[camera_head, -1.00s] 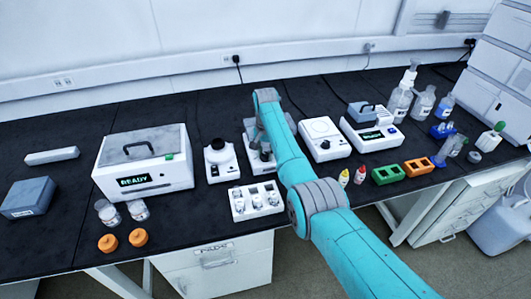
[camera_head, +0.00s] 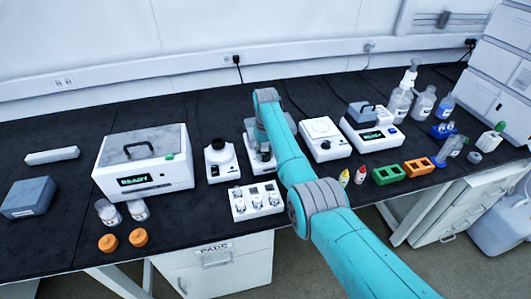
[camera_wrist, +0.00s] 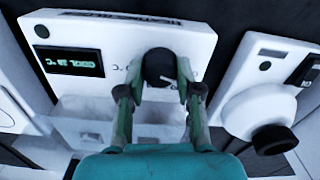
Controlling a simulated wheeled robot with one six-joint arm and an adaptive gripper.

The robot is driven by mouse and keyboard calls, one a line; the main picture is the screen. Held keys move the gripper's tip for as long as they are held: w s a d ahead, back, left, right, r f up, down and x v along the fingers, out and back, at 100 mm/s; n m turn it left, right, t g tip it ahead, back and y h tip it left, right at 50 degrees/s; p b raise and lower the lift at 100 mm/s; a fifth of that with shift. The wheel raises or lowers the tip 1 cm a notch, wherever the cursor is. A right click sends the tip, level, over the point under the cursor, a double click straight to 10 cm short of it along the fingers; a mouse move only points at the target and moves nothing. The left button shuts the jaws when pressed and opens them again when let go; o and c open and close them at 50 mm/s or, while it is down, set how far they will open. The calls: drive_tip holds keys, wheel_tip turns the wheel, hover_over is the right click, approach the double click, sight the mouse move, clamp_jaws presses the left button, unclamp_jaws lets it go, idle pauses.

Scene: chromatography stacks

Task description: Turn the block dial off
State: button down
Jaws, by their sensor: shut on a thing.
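The heating block (camera_wrist: 90,30) is a white unit with a lit green display (camera_wrist: 68,62) in the wrist view; I cannot read its text surely. Its round black dial (camera_wrist: 158,64) sits right of the display, with a short white pointer mark toward the lower right. My gripper (camera_wrist: 159,72) is shut on the dial, one finger on each side. In the head view my arm covers most of the white block (camera_head: 249,128), and the dial is hidden there.
A white vortex-type device (camera_head: 220,160) stands close to the left of the block, and a white hotplate-like unit (camera_head: 324,138) to the right. A white vial rack (camera_head: 256,201) lies in front. A READY-display box (camera_head: 144,160) stands further left.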

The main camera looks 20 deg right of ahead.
sight(266, 154)
drive_tip(key=shift+n, duration=0.3)
idle(0.4)
drive_tip(key=c, duration=0.8)
unclamp_jaws()
drive_tip(key=shift+o, duration=0.2)
wheel_tip(266, 154, up, 12)
